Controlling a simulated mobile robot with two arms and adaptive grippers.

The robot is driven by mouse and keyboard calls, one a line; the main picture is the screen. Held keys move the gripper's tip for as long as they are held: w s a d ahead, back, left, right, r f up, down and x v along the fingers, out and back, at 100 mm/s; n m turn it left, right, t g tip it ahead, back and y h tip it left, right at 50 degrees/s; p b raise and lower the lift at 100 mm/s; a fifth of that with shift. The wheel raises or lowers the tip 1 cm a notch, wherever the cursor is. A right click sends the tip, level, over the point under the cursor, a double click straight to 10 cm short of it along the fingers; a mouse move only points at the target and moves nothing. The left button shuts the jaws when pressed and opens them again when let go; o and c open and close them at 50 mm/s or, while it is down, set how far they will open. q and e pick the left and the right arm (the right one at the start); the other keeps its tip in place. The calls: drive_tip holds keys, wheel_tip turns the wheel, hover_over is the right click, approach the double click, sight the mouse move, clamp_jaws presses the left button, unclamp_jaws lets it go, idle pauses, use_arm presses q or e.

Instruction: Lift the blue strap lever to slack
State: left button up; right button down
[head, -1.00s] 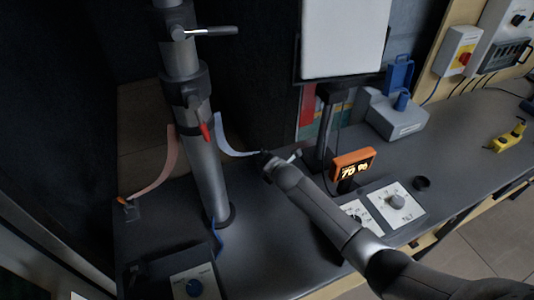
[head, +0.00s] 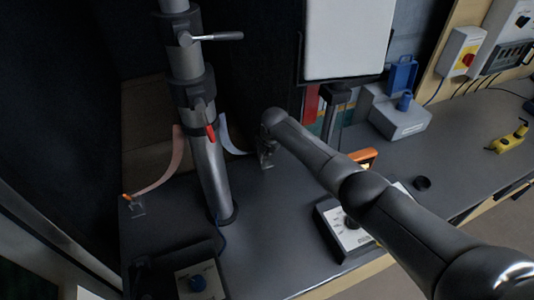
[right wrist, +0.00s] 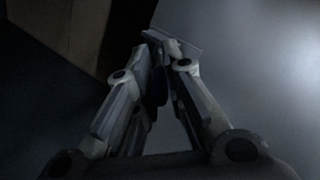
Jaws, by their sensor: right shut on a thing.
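The pale blue strap (head: 234,142) curves down beside the right of the grey mast (head: 208,165) to a small bracket on the desk. My right gripper (head: 266,152) is at that lower end, and my arm comes in from the right. In the right wrist view my two fingers (right wrist: 166,52) converge on a small grey piece, dark and hard to make out. I take it for the blue strap lever, which is mostly hidden in the head view. My left gripper is not in view.
A reddish strap (head: 163,168) with an orange-tipped lever (head: 128,198) is left of the mast. A white screen (head: 347,38) stands above. A yellow device (head: 509,138) lies right.

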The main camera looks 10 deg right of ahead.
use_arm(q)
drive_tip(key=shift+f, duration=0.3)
use_arm(e)
drive_tip(key=shift+w+r, duration=0.2)
drive_tip(key=c, duration=1.7)
unclamp_jaws()
drive_tip(key=shift+f, duration=0.1)
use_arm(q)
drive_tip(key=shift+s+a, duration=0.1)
use_arm(e)
drive_tip(key=v, duration=1.2)
drive_tip(key=shift+w, duration=0.15)
